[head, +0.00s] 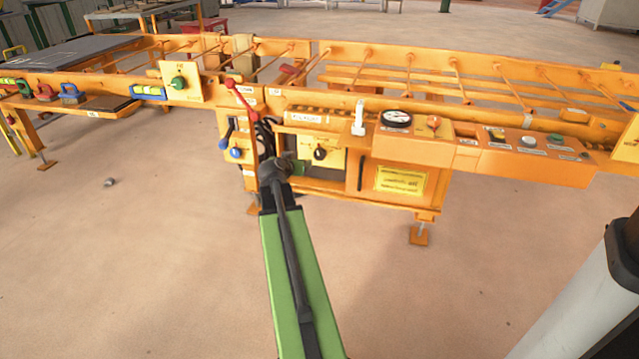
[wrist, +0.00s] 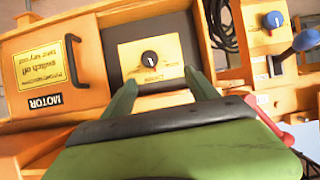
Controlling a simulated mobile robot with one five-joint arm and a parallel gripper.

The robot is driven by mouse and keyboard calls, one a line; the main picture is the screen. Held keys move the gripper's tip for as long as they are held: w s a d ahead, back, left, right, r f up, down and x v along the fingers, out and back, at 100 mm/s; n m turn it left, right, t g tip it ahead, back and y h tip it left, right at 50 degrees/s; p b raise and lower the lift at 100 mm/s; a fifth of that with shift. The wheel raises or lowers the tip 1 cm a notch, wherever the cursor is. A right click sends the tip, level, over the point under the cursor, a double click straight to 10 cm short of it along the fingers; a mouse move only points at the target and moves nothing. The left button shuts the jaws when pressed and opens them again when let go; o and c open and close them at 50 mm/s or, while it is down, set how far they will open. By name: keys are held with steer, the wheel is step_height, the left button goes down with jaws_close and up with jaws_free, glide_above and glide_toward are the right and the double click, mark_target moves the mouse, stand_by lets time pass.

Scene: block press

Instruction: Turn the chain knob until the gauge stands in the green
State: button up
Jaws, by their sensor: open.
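A black round knob (head: 320,153) with a pale pointer mark sits on a yellow plate on the front of the orange machine. It also shows in the wrist view (wrist: 149,58), just beyond my fingertips. The plate's lettering is too small to read, so I cannot tell whether this is the chain knob. My gripper (wrist: 160,82) is open, its two green fingers apart with nothing between them. In the head view my gripper (head: 297,168) is just left of the knob plate, partly hidden by my arm. A round white gauge (head: 397,118) stands on top; its needle and green zone are unreadable.
A red-orange knob (head: 434,122) sits right of the gauge. Left of my gripper are a red-knobbed lever (head: 240,97), a blue knob (head: 236,153) and black cables (wrist: 218,25). A yellow sign (head: 401,180) is on the cabinet.

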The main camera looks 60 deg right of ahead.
steer(key=s+d+f+b, duration=0.1)
steer(key=s+d+f, duration=0.1)
steer(key=d, duration=0.1)
steer(key=b, duration=0.6)
glide_toward(319, 156)
steer(key=shift+h, duration=0.4)
steer(key=x, duration=0.8)
steer(key=shift+w+a+f, duration=0.15)
steer(key=shift+w+f, duration=0.05)
steer(key=shift+f, duration=0.15)
steer(key=shift+w+d+f+b, duration=0.15)
steer(key=shift+d+b, duration=0.2)
steer(key=shift+d, duration=0.3)
